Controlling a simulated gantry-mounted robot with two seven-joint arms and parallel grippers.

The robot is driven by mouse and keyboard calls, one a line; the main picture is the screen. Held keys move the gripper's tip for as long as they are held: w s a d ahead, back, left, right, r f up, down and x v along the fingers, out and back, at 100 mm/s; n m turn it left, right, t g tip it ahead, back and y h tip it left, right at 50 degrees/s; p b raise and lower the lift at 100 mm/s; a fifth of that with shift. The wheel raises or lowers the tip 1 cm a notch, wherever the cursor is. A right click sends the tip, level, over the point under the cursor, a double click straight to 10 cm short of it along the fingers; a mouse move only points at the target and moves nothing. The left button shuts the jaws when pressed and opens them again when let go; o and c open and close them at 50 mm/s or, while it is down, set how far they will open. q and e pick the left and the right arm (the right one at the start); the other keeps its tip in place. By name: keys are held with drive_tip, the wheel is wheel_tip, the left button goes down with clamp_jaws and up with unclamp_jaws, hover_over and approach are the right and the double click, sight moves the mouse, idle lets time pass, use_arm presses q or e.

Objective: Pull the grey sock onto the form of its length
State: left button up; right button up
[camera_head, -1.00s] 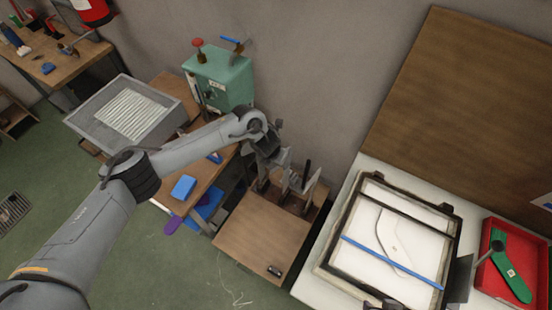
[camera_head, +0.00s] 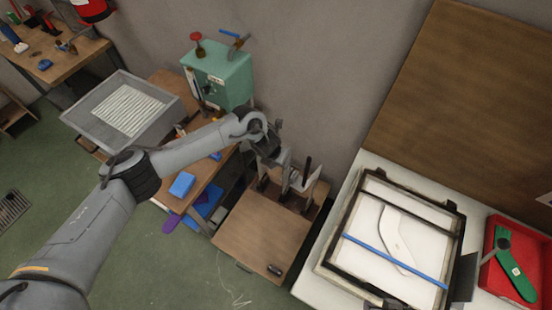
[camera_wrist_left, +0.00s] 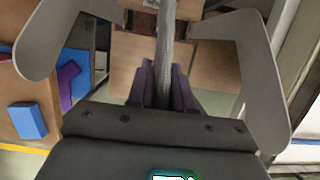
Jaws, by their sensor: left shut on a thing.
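My left gripper (camera_wrist_left: 165,88) is shut on a grey strip of knit, which looks like the grey sock (camera_wrist_left: 166,45). The strip runs away from the fingers toward the top of the left wrist view; its far end is out of frame. Two pale grey angled plates, which look like the forms, show there: a left plate (camera_wrist_left: 60,32) and a right plate (camera_wrist_left: 255,75), one on each side of the fingers. In the head view my left gripper (camera_head: 268,148) is over the upright pale forms (camera_head: 306,180) on their stand, partly hiding them. I cannot tell whether the sock touches a form.
To the left are a green press box (camera_head: 220,75), a grey mesh tray (camera_head: 88,128) and a blue block (camera_head: 182,184). A dark frame (camera_head: 455,235) and red tray (camera_head: 490,270) are at right.

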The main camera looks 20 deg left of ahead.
use_arm(q)
drive_tip(key=shift+f+b, duration=0.5)
drive_tip(key=shift+f, duration=0.2)
drive_tip(key=o, duration=0.9)
drive_tip(key=shift+r, duration=0.15)
drive_tip(key=p+v, duration=0.1)
drive_tip(key=v, duration=0.9)
drive_tip(key=shift+r, duration=0.3)
drive_tip(key=shift+s+f, duration=0.1)
